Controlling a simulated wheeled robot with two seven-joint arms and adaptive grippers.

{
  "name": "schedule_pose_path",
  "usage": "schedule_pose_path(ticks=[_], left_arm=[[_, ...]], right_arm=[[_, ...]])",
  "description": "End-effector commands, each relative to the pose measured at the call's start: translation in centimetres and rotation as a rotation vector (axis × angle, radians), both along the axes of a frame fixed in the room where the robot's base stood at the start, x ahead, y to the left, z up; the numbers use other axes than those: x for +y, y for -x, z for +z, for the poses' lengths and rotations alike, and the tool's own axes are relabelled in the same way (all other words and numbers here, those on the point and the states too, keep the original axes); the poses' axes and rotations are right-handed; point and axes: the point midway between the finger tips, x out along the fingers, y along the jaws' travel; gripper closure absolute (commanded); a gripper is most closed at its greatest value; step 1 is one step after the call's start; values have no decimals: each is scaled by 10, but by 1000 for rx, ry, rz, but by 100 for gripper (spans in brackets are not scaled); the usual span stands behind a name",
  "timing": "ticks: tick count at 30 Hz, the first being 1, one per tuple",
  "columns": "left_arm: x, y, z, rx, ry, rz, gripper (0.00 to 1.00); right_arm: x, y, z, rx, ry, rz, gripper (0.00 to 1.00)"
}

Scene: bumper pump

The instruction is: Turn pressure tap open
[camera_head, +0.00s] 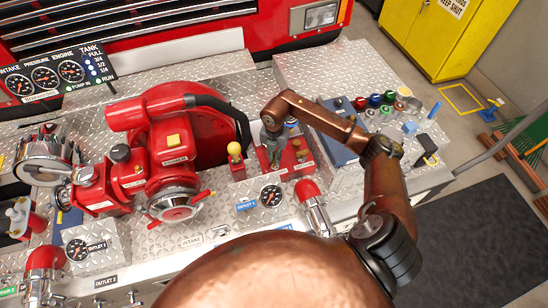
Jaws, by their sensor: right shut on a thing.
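My right arm reaches in from the lower right, and its gripper (276,150) points down at a red fitting (298,158) on the tread-plate deck of the pump. The gripper is shut on a small tap handle there. The fingers hide most of the handle, and I cannot read how far it is turned. Left of the gripper stands a yellow-knobbed lever (235,149) on its own red base, apart from the fingers. My left gripper is not in view.
The red pump (172,150) with a black hose stands left. A gauge (271,196) and red-capped outlet (310,196) are in front of the gripper. Coloured caps (376,100) and small items lie on the right deck. The grey floor mat (480,240) is clear.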

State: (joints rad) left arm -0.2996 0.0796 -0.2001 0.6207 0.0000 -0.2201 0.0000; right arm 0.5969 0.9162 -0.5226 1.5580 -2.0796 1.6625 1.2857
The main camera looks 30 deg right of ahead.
Motion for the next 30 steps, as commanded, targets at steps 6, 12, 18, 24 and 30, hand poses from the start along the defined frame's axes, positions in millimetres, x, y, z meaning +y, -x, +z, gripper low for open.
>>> schedule_pose_path(ticks=[6,12,18,24,30], left_arm=[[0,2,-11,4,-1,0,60],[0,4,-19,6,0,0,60],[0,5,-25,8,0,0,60],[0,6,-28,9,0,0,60],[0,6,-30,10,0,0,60]], right_arm=[[-1,-1,-1,-1,2,200,100],[-1,0,-1,0,1,363,100],[-1,0,0,-1,1,485,100],[-1,0,0,0,0,559,100],[-1,0,1,0,0,591,100]])
